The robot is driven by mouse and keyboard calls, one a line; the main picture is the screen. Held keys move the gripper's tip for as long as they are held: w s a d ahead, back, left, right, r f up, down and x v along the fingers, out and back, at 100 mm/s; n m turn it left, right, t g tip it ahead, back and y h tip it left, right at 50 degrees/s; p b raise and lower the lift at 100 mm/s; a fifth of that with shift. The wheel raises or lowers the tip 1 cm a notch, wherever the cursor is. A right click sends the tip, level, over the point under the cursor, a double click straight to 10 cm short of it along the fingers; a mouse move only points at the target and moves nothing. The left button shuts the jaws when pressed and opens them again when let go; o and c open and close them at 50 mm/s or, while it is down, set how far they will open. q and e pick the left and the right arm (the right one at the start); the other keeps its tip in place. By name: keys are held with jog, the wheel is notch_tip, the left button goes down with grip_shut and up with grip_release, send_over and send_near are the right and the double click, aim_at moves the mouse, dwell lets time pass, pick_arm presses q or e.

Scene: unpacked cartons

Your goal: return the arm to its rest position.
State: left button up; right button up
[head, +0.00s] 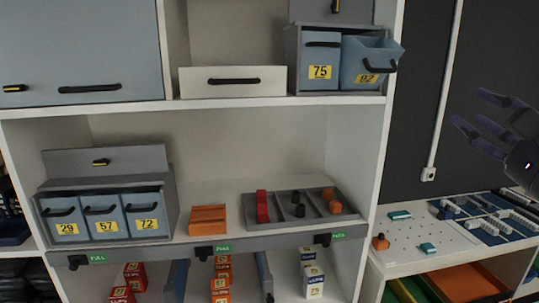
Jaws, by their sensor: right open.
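My right gripper (467,106) is at the right edge of the head view, with its dark fingers spread and pointing left. It is open and empty. It hangs in front of the dark wall, above the low side table and to the right of the shelf, apart from both. Most of my right arm is outside the picture. My left gripper is not in view.
The white shelf (388,140) holds numbered bins (104,213), an orange block (208,220) and a grey divided tray (283,222). Upper bin 92 (368,65) is tilted out. A pegboard (425,236) and a blue tray (480,221) lie on the side table.

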jog(key=w+a+f+n+g, duration=0.1)
jog(key=w+a+f+g, duration=0.15)
jog(key=w+f, duration=0.9)
jog(key=w+a+f+n+g, duration=0.15)
jog(key=w+f+g, duration=0.25)
jog(key=w+f, duration=0.8)
jog(key=a+f+n+g, duration=0.2)
jog(key=f, duration=1.3)
jog(key=a+f+n+g, duration=0.2)
jog(key=a+f+g, duration=0.1)
jog(key=f, duration=1.2)
jog(key=s+a+f+n+g+y, duration=0.1)
jog(key=s+a+f+n+g, duration=0.3)
jog(key=f, duration=0.8)
jog(key=s+a+f+g, duration=0.1)
jog(key=s+a+f, duration=0.35)
jog(key=f, duration=0.75)
jog(key=s+a+f+n+g, duration=0.2)
jog(key=s+f, duration=0.5)
jog(key=s, duration=0.4)
jog(key=s+a+f+n+g+y, duration=0.1)
jog(key=s+a+f+n+g, duration=0.1)
jog(key=s+a+f, duration=0.2)
jog(key=s+f, duration=0.3)
jog(key=s, duration=0.4)
jog(key=shift+a+y, duration=0.3)
jog(key=shift+a, duration=0.1)
